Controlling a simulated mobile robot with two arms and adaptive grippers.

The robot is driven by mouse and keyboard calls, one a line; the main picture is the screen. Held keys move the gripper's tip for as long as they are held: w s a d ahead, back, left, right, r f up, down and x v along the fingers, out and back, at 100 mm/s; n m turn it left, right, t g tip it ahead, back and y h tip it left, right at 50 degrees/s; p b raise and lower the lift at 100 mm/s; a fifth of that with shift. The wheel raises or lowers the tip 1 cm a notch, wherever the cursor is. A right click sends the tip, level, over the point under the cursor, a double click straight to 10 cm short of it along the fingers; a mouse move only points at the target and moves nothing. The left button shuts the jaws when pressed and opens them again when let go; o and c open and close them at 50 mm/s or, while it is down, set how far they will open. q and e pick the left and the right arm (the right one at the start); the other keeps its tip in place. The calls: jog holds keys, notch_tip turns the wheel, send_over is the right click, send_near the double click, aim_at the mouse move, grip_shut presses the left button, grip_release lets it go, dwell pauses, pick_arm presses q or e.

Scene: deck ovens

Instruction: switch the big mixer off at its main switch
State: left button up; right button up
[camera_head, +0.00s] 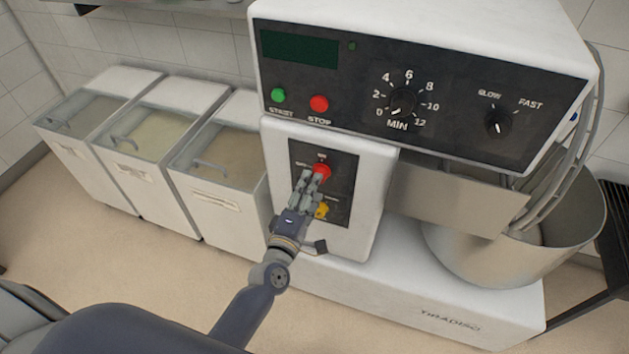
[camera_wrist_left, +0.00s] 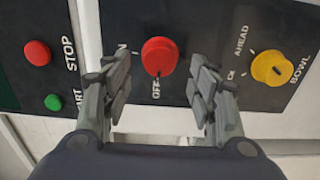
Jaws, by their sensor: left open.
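The big mixer (camera_head: 425,45) fills the right half of the head view. Its main switch, a red round knob (camera_head: 321,171), sits on a dark plate on the column, with ON and OFF lettering. In the left wrist view the red knob (camera_wrist_left: 159,55) lies ahead, between the fingertips in the picture. A small dark mark shows on its edge on the OFF side; I cannot be sure of its setting. My left gripper (camera_head: 312,181) is open in front of the knob; the wrist view shows both fingers (camera_wrist_left: 161,80) apart. Contact cannot be told. My right gripper is not in view.
A yellow BOWL knob (camera_head: 321,210) sits just below the red knob, close to the fingers. Above are the green START (camera_head: 278,95) and red STOP (camera_head: 319,103) buttons and two dials. The steel bowl (camera_head: 520,250) is at right; lidded bins (camera_head: 220,205) stand at left.

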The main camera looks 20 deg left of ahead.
pick_arm(q)
jog(key=s, duration=0.8)
jog(key=shift+s, duration=0.15)
jog(key=shift+a, duration=0.1)
